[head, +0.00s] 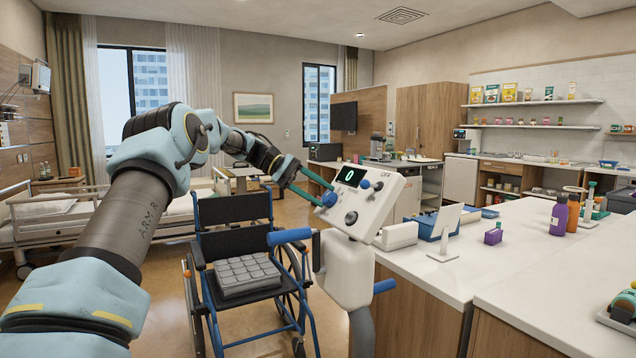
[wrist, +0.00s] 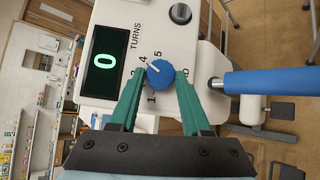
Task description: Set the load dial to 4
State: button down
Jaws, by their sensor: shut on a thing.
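The load dial is a blue knob (head: 329,200) on a white console (head: 385,205) with a small display that reads 0. In the wrist view the dial (wrist: 160,76) has a white pointer line slanting toward the printed 4, with the 5 beside it. My gripper (head: 324,192) reaches in from the left. In the wrist view the green fingers of my gripper (wrist: 160,84) are shut on the dial, one on each side. The fingers partly cover the printed numbers.
A dark knob (wrist: 180,13) sits on the same console. A wheelchair (head: 232,222) with a grey pad on its seat stands below my arm. A white counter (head: 440,285) with bottles and a blue bin is at the right. A bed (head: 60,235) is at the left.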

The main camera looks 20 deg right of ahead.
jog(key=shift+s+d+r+m+y+p, duration=0.1)
jog(key=shift+m+y+p, duration=0.4)
jog(key=shift+m+p, duration=0.25)
jog(key=shift+c, duration=1.8)
grip_release()
jog(key=p+v, duration=0.3)
jog(key=v, duration=0.7)
jog(key=shift+r, duration=0.35)
